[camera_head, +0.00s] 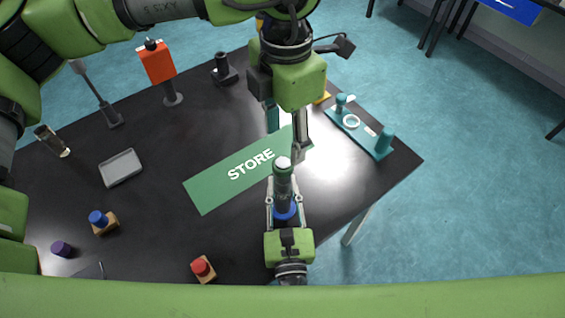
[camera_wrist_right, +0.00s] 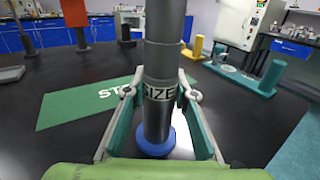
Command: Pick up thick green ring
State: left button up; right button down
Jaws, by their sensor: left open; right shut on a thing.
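I cannot clearly make out a thick green ring in either view. My right gripper (camera_head: 284,200) is shut around a dark upright post (camera_head: 283,182) with a pale top and a blue base (camera_head: 285,211). In the right wrist view the post (camera_wrist_right: 158,115) stands between the fingers and bears a "SIZE" label. My left gripper (camera_head: 288,138) is open, fingers pointing down, just behind the post's top and over the right end of the green STORE mat (camera_head: 215,190). Nothing shows between its fingers. A teal board (camera_head: 365,138) at the right holds teal pegs and a pale ring (camera_head: 351,121).
On the black table (camera_head: 150,215) stand an orange device (camera_head: 158,62), a grey tray (camera_head: 121,168), a black stand (camera_head: 223,70), and red (camera_head: 201,267) and blue (camera_head: 98,217) knobs on wooden blocks. The STORE mat is mostly bare. The table's right corner is clear.

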aim_at(282, 162)
pick_arm(q)
jog(key=shift+s+a+f, duration=0.1)
jog(key=shift+f, duration=1.65)
jog(key=shift+a+f, duration=0.1)
jog(key=shift+f, duration=1.65)
jog(key=c, duration=0.8)
